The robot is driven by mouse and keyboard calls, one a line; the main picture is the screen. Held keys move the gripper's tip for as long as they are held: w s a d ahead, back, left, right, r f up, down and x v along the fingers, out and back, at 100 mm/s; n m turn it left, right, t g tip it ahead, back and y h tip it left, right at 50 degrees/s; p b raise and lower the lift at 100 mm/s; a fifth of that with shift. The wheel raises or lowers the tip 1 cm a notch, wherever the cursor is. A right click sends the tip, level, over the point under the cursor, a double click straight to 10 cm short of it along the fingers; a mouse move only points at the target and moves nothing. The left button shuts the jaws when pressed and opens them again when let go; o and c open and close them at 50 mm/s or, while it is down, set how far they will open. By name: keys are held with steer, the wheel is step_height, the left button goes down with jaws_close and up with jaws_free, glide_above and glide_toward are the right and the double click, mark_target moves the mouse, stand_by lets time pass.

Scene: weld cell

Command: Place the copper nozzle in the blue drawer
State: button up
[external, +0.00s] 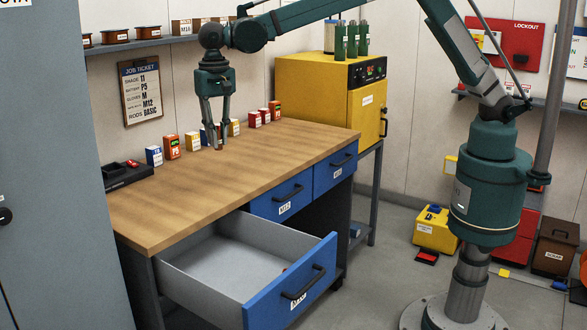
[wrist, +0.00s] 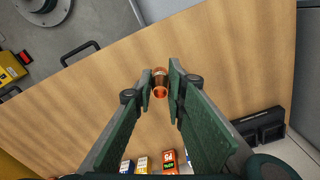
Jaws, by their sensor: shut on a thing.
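The copper nozzle (wrist: 160,83) is between the fingertips of my gripper (wrist: 160,88) in the wrist view, with the wooden bench top beneath it. In the external view my gripper (external: 216,143) points down over the bench, close to the row of small boxes, and its fingers mostly hide the nozzle. A blue-fronted drawer (external: 262,310) with a grey inside stands pulled out below the bench, to the front and right of my gripper. A small reddish thing shows behind its front edge, too small to tell what it is.
Two shut blue drawers (external: 268,207) sit under the wooden bench top (external: 165,205). Several small labelled boxes (external: 172,147) line its back edge, with a black tray (external: 125,173) at the left end. A yellow oven (external: 318,95) stands beyond. The bench's front half is clear.

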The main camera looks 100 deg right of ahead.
steer(key=s+a+b, duration=0.2)
steer(key=a+b, duration=0.2)
steer(key=a, duration=1.6)
steer(key=s+a+b, duration=0.3)
steer(key=a+b, duration=0.1)
steer(key=a, duration=1.6)
step_height(320, 180, down, 22)
steer(key=shift+m, duration=0.3)
steer(key=shift+w+d+f, duration=0.1)
steer(key=shift+f, duration=0.05)
steer(key=shift+f+b, duration=0.7)
steer(key=shift+f, duration=2.35)
steer(key=shift+f, duration=0.15)
steer(key=shift+f+b, duration=0.4)
steer(key=shift+f, duration=1.3)
steer(key=shift+f, duration=0.15)
